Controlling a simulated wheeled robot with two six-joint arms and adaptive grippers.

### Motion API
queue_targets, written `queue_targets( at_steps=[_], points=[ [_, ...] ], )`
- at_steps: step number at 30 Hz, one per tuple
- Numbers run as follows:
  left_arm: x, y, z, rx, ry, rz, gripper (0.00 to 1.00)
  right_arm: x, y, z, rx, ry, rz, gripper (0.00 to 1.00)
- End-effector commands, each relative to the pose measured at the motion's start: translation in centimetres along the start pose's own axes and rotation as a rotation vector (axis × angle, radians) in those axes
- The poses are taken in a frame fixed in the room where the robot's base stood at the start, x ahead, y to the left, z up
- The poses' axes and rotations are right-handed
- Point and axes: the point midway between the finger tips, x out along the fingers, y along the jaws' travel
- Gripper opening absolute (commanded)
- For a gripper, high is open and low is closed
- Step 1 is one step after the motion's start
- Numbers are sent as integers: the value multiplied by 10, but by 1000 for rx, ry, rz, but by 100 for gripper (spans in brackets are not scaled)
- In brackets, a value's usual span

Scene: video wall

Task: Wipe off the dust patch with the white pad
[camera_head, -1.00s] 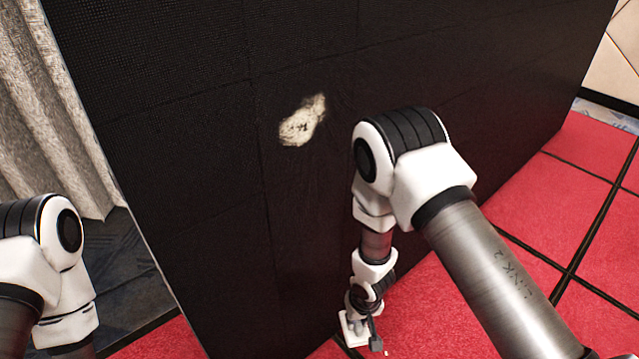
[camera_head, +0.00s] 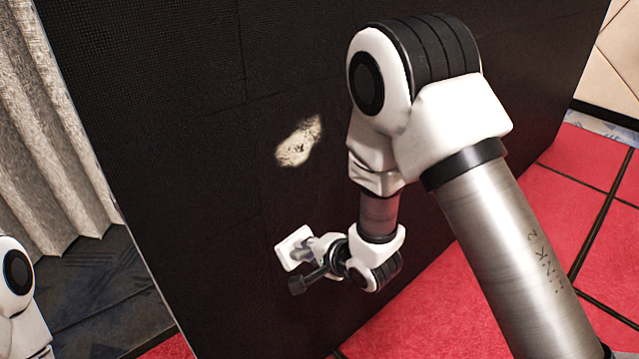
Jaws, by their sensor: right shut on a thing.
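The dust patch (camera_head: 299,142) is a pale, elongated, slanted smear on the black video wall (camera_head: 190,150). The white pad (camera_head: 292,246) is a small white square below the patch and slightly left of it, apart from it in the picture. My right gripper (camera_head: 308,256) is shut on the pad, partly hidden by its own wrist. I cannot tell whether the pad touches the wall. My left gripper is not in view; only part of my left arm shows at the lower left edge.
A red tiled floor (camera_head: 590,235) with dark seams lies at the right and below. A grey curtain (camera_head: 45,130) hangs at the left over dark flooring (camera_head: 95,285). A beige wall (camera_head: 612,65) stands at the upper right. The wall face left of the patch is clear.

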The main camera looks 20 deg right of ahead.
Motion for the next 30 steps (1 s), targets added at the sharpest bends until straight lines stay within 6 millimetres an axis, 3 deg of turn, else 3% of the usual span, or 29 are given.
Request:
queue_targets(
  at_steps=[1,3,6,9,14,30],
  points=[
    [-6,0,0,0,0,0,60,-22,-28,-7,30,34,-80,0],
    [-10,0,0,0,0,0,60,-50,-61,-16,65,74,-205,0],
    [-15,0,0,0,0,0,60,-82,-98,-26,95,106,-388,0],
    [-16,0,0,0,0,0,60,-95,-115,-31,106,117,-525,0],
    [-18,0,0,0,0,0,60,-98,-126,-33,107,120,-593,0],
    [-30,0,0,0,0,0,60,-51,-155,-33,105,119,-589,0]
  ],
)
